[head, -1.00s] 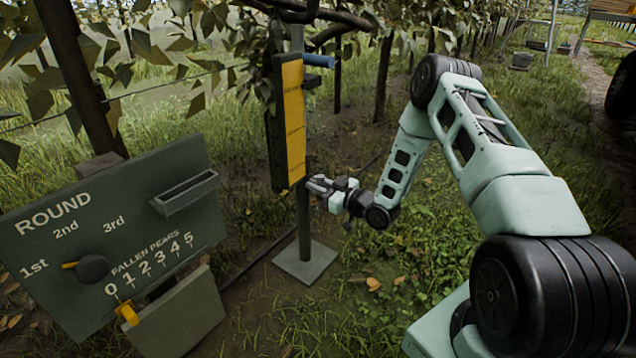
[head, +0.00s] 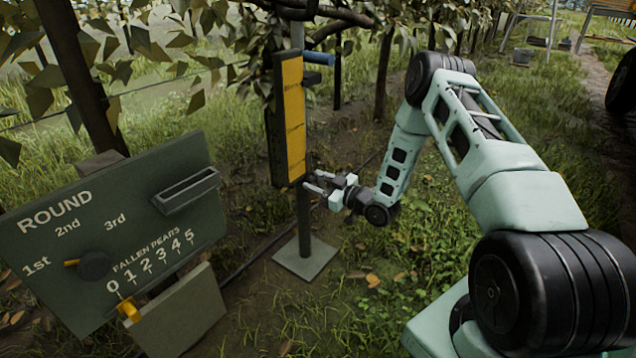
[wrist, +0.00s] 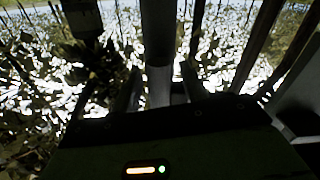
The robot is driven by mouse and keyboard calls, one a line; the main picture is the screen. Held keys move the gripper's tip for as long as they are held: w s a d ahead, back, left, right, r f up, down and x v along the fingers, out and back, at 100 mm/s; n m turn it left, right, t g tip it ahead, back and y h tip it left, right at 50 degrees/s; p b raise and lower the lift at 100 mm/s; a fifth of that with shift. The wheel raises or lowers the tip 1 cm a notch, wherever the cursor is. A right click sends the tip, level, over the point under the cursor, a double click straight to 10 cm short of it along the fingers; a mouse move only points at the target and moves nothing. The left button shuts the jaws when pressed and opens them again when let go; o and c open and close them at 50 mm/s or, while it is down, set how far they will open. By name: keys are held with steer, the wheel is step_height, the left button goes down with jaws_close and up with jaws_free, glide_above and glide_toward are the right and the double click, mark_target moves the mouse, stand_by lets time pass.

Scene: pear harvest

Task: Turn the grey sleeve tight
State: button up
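A grey post (head: 304,226) stands on a square base plate and carries a tall yellow panel (head: 293,115). My gripper (head: 314,184) is at the post, just below the panel's lower end, coming from the right. In the wrist view a grey upright cylinder (wrist: 159,50) runs down between the two fingers of my gripper (wrist: 161,90). The fingers stand apart, one on each side, with a narrow gap visible.
A green scoreboard (head: 140,215) with a dark round knob (head: 95,265) and a yellow pointer (head: 128,310) stands at the left. A blue handle (head: 318,58) sticks out near the panel's top. Vines and branches hang above. Grass around the base plate (head: 306,262) is open.

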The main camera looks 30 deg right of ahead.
steer(key=p+v, duration=0.6)
steer(key=v, duration=1.1)
steer(key=shift+s, duration=0.2)
steer(key=shift+d, duration=0.1)
